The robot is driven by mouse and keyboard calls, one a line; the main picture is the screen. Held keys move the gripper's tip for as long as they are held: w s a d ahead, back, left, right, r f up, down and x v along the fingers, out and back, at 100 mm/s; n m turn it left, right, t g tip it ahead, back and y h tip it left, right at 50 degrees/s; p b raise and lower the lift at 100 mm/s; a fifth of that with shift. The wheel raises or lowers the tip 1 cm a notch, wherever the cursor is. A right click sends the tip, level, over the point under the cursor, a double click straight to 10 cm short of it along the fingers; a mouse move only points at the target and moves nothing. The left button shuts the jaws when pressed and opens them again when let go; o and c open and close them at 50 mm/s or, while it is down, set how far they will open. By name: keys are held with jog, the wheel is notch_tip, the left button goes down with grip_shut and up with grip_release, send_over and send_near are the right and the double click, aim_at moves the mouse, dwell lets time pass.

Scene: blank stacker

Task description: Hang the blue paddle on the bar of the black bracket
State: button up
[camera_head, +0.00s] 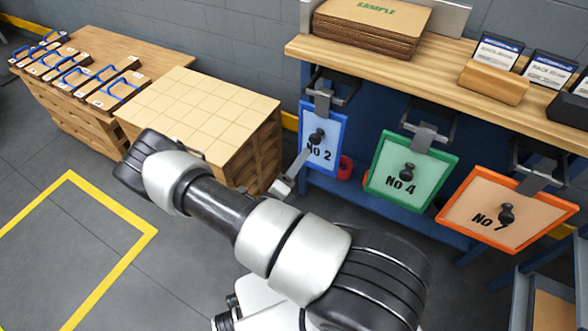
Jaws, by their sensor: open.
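The blue paddle (334,148), a blue-framed pale board marked "No 2" with a black knob, is upright below the leftmost black bracket (345,88) under the wooden shelf. Its grey top hook overlaps the bracket; I cannot tell exactly how it sits on the bar. My gripper (302,160) is open at the paddle's lower left, below the knob. Its finger overlaps the paddle's left edge in the picture; contact is unclear. Most of the gripper is hidden behind my arm.
A green paddle (388,184) and an orange paddle (470,212) hang to the right. The wooden shelf (420,85) overhangs them. A tile-topped crate (195,110) stands left of the paddle. Open floor lies at left.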

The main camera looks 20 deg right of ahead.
aim_at(313, 142)
jog(key=shift+b+x, duration=0.65)
jog(key=shift+x, duration=4.1)
grip_shut()
